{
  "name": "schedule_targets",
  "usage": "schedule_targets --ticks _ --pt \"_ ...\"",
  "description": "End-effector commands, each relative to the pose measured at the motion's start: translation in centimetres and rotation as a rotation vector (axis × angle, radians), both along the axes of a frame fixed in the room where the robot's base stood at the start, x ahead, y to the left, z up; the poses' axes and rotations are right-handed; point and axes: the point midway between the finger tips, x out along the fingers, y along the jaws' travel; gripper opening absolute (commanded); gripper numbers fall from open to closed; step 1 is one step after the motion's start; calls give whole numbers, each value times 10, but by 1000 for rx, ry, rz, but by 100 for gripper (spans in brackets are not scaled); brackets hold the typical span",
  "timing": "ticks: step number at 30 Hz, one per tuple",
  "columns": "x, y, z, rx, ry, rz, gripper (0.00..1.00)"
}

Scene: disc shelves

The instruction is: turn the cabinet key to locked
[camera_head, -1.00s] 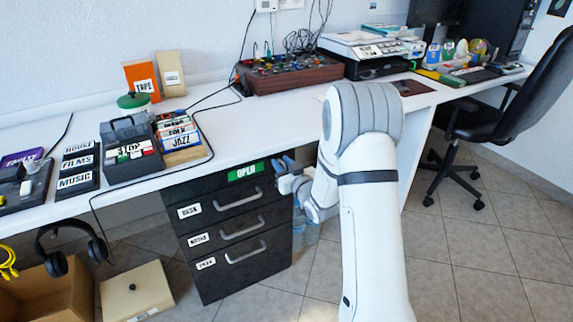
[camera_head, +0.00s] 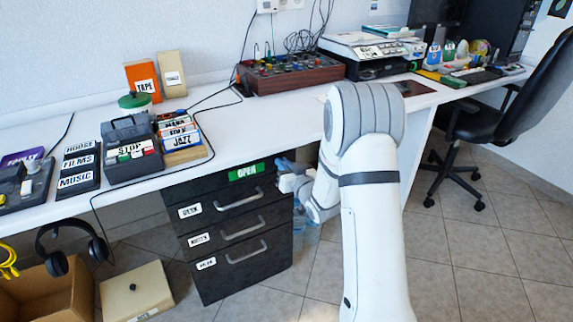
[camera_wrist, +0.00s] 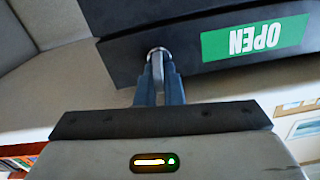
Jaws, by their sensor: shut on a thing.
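The black cabinet (camera_head: 270,265) stands under the white desk, with a green OPEN label (camera_head: 246,172) on its top strip. The label also shows upside down in the wrist view (camera_wrist: 255,38). The key (camera_wrist: 158,60) is a small metal piece in a round silver lock on the dark cabinet front, beside the label. My gripper (camera_wrist: 159,76) has its two blue-grey fingers closed on the key. In the head view my gripper (camera_head: 284,165) is at the cabinet's upper right corner, and the key is hidden there.
Three drawers with silver handles (camera_head: 240,199) are closed below the label. The white desk (camera_head: 270,125) overhangs the cabinet and my gripper closely. Bottles (camera_head: 299,225) stand right of the cabinet. A cardboard box (camera_head: 45,295) and a beige box (camera_head: 137,292) are on the floor to the left.

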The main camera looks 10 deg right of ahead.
Motion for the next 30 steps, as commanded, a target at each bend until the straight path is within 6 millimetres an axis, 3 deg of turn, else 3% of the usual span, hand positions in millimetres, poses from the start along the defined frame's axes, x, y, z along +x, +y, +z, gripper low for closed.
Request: schedule_targets --ticks 30 --pt "5 -11 -3 903 283 -6 0"
